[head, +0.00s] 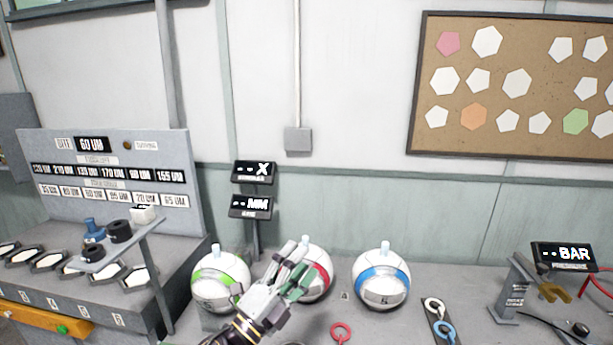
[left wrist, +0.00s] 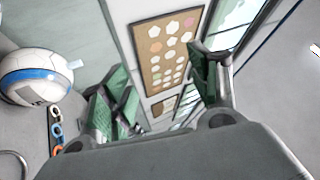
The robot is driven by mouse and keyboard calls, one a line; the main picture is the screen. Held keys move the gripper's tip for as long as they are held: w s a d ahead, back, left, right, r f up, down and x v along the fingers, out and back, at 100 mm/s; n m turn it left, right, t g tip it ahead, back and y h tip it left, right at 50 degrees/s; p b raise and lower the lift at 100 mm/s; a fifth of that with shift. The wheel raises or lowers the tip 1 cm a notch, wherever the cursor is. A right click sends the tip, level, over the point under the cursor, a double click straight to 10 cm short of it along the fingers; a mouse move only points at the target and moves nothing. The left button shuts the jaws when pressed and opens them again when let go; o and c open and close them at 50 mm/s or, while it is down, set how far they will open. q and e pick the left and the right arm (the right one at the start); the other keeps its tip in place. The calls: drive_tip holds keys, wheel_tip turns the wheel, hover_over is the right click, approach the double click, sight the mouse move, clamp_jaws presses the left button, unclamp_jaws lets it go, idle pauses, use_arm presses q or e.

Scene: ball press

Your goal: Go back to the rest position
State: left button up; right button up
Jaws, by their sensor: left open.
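My left gripper (head: 292,268) is in front of the balls at the lower middle of the head view. Its fingers point up and to the right, partly covering the red-striped ball (head: 320,277). In the left wrist view its two green-padded fingers (left wrist: 165,85) stand apart, with nothing between them. The green-striped ball (head: 218,270) is left of the gripper, and the blue-striped ball (head: 382,291) is to the right. The blue-striped ball also shows in the left wrist view (left wrist: 38,88). My right gripper is not in view.
A grey station (head: 185,262) with hexagonal pads and a labelled panel stands at the left. Coloured rings (head: 444,331) lie at the front. A gauge stand with a BAR display (head: 564,255) is at the right. A pinboard (head: 520,140) hangs behind.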

use_arm(q)
drive_tip(key=a+f+n+g+y, duration=0.3)
drive_tip(key=a+f+n+y, duration=1.1)
drive_tip(key=a+f+n, duration=0.3)
drive_tip(key=s+a+f+n+g, duration=0.25)
drive_tip(key=s+f+g, duration=0.35)
drive_tip(key=s, duration=0.4)
drive_tip(key=s+a+f+n+g, duration=0.1)
drive_tip(key=s+f+n+g, duration=0.3)
drive_tip(key=s+f, duration=0.55)
wheel_tip(320, 180, down, 32)
drive_tip(key=s+a+g, duration=0.1)
drive_tip(key=s+g, duration=0.1)
drive_tip(key=s+a+f, duration=0.2)
drive_tip(key=s+f, duration=0.8)
drive_tip(key=s, duration=0.1)
drive_tip(key=s+a+f, duration=0.3)
drive_tip(key=s+f, duration=0.7)
drive_tip(key=s, duration=0.1)
drive_tip(key=shift+s+a+f+m+g, duration=0.15)
drive_tip(key=shift+s+a+m+g, duration=0.1)
drive_tip(key=shift+m+g, duration=0.2)
